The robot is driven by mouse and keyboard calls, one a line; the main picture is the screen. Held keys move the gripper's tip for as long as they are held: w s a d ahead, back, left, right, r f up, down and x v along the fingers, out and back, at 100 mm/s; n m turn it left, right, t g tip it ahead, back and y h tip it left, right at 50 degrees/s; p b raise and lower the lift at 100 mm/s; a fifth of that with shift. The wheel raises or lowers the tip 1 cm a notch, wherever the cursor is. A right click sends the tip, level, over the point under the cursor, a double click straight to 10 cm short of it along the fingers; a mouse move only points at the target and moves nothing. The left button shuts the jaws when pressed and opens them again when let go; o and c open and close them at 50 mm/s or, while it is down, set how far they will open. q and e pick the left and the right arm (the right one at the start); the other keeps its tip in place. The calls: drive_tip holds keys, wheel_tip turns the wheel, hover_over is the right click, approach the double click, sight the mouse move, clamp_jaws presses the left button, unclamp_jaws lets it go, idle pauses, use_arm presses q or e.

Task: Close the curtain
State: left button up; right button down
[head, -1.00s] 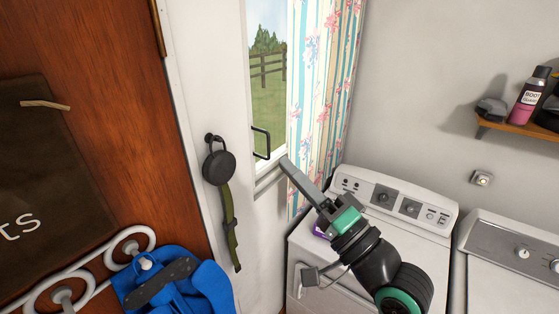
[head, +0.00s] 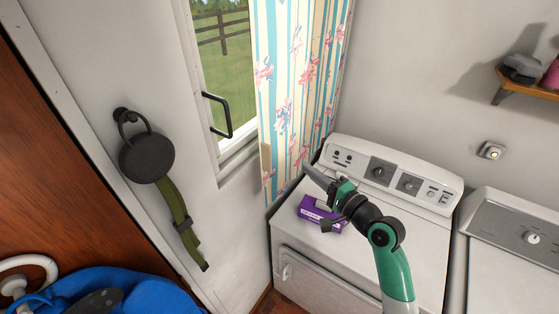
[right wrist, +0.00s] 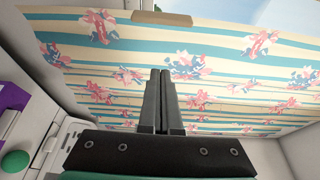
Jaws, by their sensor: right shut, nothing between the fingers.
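The striped floral curtain (head: 290,80) hangs at the right side of the window (head: 222,60), leaving most of the visible pane uncovered. My right gripper (head: 308,170) is near the curtain's lower part, above the white machine. In the right wrist view, the curtain (right wrist: 220,75) spreads across in front of my right gripper (right wrist: 160,75), whose two fingers are together with nothing between them. I cannot tell whether the fingertips touch the cloth. A tan patch (right wrist: 161,18) lies along the curtain's edge. My left gripper is not in view.
The white machine (head: 340,262) stands below, with a purple box (head: 318,214) on top. A black window handle (head: 217,115) juts out left of the curtain. A black round item with a green strap (head: 147,157) hangs on the wall. A shelf (head: 530,88) is at right.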

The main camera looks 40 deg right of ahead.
approach(276, 143)
drive_tip(key=w, duration=0.5)
drive_tip(key=shift+d, duration=0.25)
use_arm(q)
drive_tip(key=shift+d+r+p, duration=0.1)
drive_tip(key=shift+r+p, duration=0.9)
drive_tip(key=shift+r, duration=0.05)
use_arm(e)
drive_tip(key=shift+s+a, duration=0.35)
drive_tip(key=shift+a, duration=0.55)
drive_tip(key=shift+s+a, duration=0.3)
drive_tip(key=shift+a, duration=0.6)
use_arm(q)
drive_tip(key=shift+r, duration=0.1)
use_arm(e)
drive_tip(key=shift+a, duration=0.1)
